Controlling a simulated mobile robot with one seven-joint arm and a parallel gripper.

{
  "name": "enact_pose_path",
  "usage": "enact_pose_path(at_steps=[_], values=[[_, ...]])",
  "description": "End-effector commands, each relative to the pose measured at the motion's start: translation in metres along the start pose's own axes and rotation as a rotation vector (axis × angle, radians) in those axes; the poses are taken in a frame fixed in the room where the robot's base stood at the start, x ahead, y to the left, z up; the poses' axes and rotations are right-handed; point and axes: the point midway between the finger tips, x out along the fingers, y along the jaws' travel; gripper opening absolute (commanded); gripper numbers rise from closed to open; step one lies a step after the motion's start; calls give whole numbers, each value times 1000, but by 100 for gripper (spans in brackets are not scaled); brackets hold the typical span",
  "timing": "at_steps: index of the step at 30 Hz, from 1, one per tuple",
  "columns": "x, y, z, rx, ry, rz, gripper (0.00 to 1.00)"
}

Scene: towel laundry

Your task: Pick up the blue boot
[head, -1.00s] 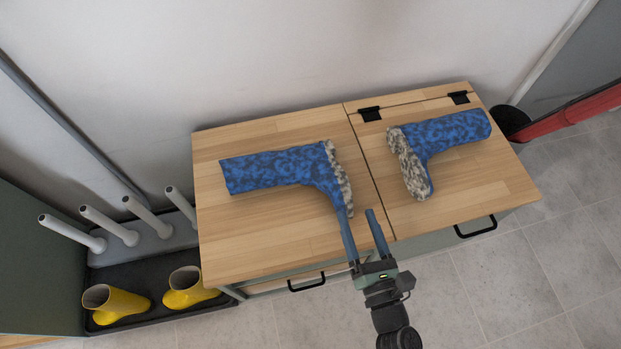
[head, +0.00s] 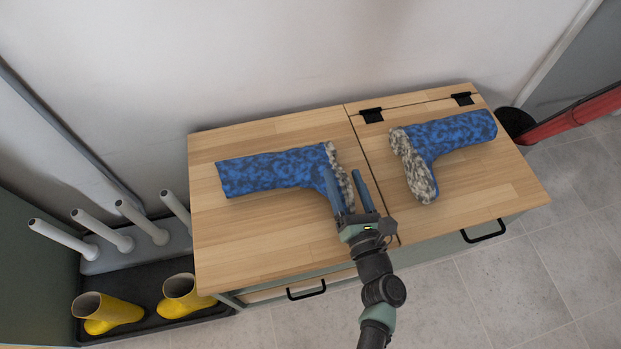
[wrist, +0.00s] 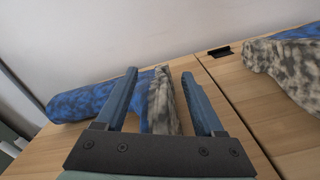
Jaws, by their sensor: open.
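Two blue mottled boots with grey speckled soles lie on their sides on a wooden cabinet top. The left blue boot (head: 270,171) lies with its shaft to the left and its sole to the right. The right blue boot (head: 450,137) lies on the hinged right panel, its sole facing left. My gripper (head: 343,178) is open at the left boot's foot, with the toe part and sole between or just under its fingers. In the wrist view the left boot (wrist: 90,100) and its sole run between the open fingers (wrist: 160,80). I cannot tell if they touch it.
The wooden cabinet top (head: 250,240) is bare in front of the left boot. Black hinges (head: 371,115) sit at the back. A rack with white pegs (head: 140,222) and yellow boots (head: 108,312) stand at the left. A wall is behind.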

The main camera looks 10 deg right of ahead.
Motion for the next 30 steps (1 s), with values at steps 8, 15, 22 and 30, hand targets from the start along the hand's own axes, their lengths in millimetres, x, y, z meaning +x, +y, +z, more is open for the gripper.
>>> enact_pose_path(at_steps=[8,15,22,30], values=[[0,0,0,0,0,1,31],[-1,0,0,-1,0,-1,0],[-1,-1,0,-1,0,-2,0],[-1,-1,0,-1,1,-4,0]])
